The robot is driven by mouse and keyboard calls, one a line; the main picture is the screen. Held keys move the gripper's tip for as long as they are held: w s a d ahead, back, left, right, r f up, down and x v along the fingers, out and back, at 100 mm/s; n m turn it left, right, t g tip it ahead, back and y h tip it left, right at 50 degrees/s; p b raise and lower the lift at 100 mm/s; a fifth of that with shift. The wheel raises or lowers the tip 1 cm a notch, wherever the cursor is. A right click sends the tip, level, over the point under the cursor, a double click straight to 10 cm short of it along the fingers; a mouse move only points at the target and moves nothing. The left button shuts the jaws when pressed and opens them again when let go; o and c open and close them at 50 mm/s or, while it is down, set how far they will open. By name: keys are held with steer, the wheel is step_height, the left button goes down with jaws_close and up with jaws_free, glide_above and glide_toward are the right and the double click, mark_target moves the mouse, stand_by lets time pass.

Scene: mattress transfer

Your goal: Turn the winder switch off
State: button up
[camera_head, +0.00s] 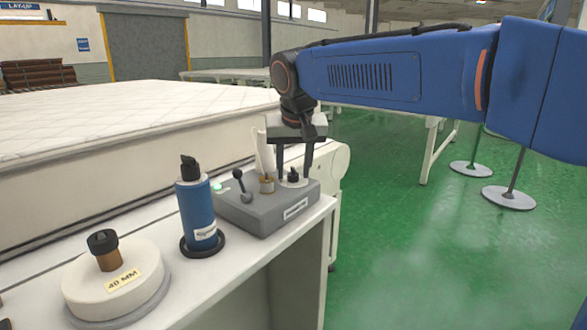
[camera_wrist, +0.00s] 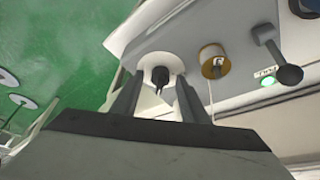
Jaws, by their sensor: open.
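A grey control box (camera_head: 262,212) sits at the right end of the white bench. On its top, a small black knob (camera_head: 293,175) stands on a round white plate; it looks like the winder switch. The knob also shows in the wrist view (camera_wrist: 160,76). My gripper (camera_head: 294,170) points down over it, with one finger on each side of the knob. In the wrist view the fingers (camera_wrist: 160,84) are apart, with gaps to the knob. I cannot tell which way the knob is turned.
A brass post (camera_head: 267,185), a black ball lever (camera_head: 239,178) and a lit green lamp (camera_head: 217,186) share the box top. A blue bottle (camera_head: 196,208) and a round white "40 MM" piece (camera_head: 118,282) stand left. A mattress (camera_head: 120,125) lies behind.

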steer(key=c, duration=1)
steer(key=n+y, duration=0.1)
steer(key=n, duration=0.3)
steer(key=shift+d+n+g+y, duration=0.2)
steer(key=shift+n+g+y, duration=0.1)
steer(key=shift+y, duration=0.1)
steer(key=n, duration=0.2)
steer(key=n+g+y, duration=0.1)
steer(key=n, duration=0.1)
steer(key=shift+w+d+n, duration=0.1)
steer(key=shift+w+n, duration=0.1)
steer(key=shift+n, duration=0.1)
steer(key=n+g, duration=0.1)
steer(key=n, duration=0.1)
steer(key=n+y, duration=0.1)
steer(key=n, duration=0.1)
steer(key=shift+w+n+g, duration=0.15)
steer(key=shift+n+g, duration=0.15)
steer(key=shift+g, duration=0.1)
steer(key=shift+w+n+g, duration=0.1)
steer(key=shift+n+g, duration=0.8)
steer(key=shift+n, duration=1.2)
